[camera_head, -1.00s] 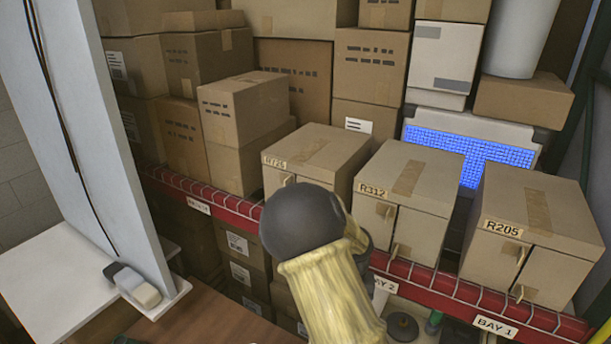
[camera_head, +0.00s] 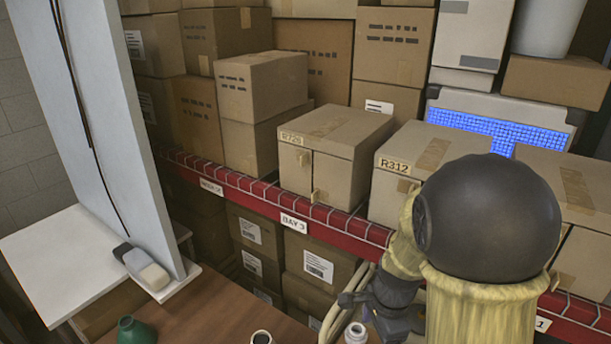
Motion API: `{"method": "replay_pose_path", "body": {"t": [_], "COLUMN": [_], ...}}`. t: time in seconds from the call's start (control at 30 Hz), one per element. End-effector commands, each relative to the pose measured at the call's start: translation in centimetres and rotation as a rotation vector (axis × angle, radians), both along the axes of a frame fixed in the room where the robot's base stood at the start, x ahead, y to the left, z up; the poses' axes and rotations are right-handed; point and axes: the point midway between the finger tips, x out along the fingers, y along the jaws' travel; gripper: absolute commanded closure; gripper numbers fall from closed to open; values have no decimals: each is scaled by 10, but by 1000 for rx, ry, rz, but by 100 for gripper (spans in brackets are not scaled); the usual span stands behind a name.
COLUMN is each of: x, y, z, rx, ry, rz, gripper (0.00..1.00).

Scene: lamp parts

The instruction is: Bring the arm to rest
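My arm shows at the lower right, with a dark round elbow (camera_head: 490,218) and pale yellow sleeves. It is bent, and its far part runs behind the elbow. A dark jointed end, which appears to be my gripper (camera_head: 362,300), hangs over the brown table (camera_head: 215,310). Its fingers are too small and partly hidden to tell whether they are open or shut. I cannot see anything held in it.
A green lampshade-like part (camera_head: 137,331) and two small cylinders (camera_head: 262,338) (camera_head: 355,333) stand on the table's near side. A red-edged shelf (camera_head: 262,192) with boxes, including R312 (camera_head: 415,180), lies behind. A white upright panel (camera_head: 125,150) stands left.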

Motion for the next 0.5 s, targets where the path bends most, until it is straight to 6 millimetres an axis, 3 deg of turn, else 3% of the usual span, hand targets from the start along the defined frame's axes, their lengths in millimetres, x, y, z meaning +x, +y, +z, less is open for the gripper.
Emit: {"method": "replay_pose_path", "body": {"t": [0.5], "x": [-46], "y": [-3], "z": [-15], "rx": [-196], "ry": [-179], "rz": [1164], "gripper": [23]}}
